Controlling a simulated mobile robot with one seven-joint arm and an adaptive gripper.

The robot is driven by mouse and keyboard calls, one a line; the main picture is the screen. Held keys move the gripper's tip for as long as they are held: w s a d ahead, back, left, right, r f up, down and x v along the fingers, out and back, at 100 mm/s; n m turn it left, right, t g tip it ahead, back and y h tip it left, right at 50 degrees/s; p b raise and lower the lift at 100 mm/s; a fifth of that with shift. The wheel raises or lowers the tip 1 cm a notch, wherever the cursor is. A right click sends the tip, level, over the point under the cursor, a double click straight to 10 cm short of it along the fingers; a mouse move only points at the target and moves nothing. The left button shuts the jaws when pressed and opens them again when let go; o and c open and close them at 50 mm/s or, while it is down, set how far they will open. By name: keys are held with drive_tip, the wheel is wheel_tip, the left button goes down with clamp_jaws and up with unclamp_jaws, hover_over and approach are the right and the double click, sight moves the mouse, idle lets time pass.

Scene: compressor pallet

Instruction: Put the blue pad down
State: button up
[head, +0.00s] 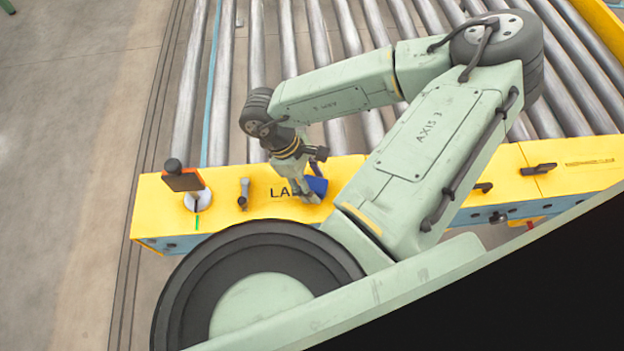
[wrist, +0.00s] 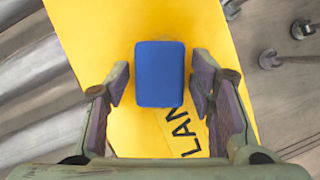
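The fingers are apart and do not appear to touch the pad. The pad seems to be on or just above the yellow surface; its underside is hidden. It also shows in the head view (head: 317,186). Black letters are printed beside it.
A brown plate (head: 184,181) with a dark knob stands by a white round base (head: 198,200) at the left end. A short grey fitting (head: 243,192) stands between it and my gripper. Metal rollers (head: 288,40) lie behind. Black handles (head: 540,169) are at the right.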

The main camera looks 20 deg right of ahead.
drive_tip(key=shift+o, duration=0.4)
drive_tip(key=shift+r, duration=0.2)
drive_tip(key=p+v, duration=0.3)
drive_tip(key=v, duration=0.9)
